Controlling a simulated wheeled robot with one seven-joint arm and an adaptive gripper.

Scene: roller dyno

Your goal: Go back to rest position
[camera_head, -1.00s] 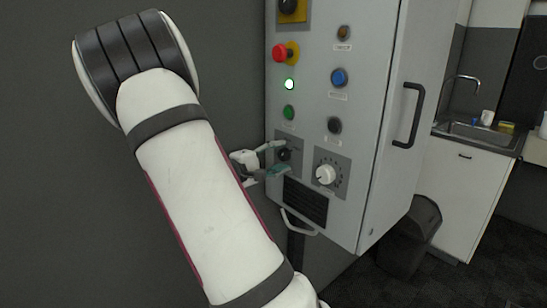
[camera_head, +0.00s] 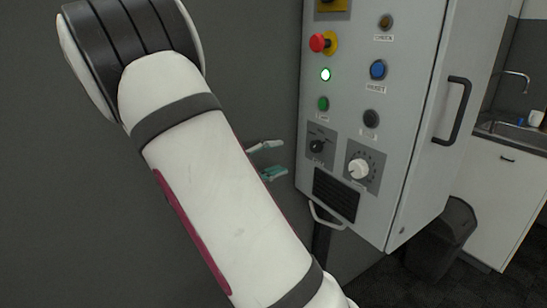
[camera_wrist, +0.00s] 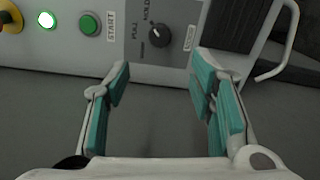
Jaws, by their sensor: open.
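My gripper (camera_head: 269,159) shows in the head view just left of the grey control cabinet (camera_head: 345,205), apart from it. Most of the gripper's body is hidden behind my white arm. In the wrist view my gripper (camera_wrist: 162,98) is open and empty, its two teal-padded fingers spread wide. A black selector knob (camera_wrist: 159,37) on a grey plate lies beyond the fingertips, not touched; it also shows in the head view (camera_head: 317,147). A lit green-white lamp (camera_head: 325,74) glows on the cabinet face.
The cabinet carries a red emergency button (camera_head: 319,42), a blue button (camera_head: 378,69), a white dial (camera_head: 358,168) and a protruding handle (camera_head: 452,111). A bin (camera_head: 440,240) and a sink counter (camera_head: 505,190) stand at right. Bare dark wall lies left of the cabinet.

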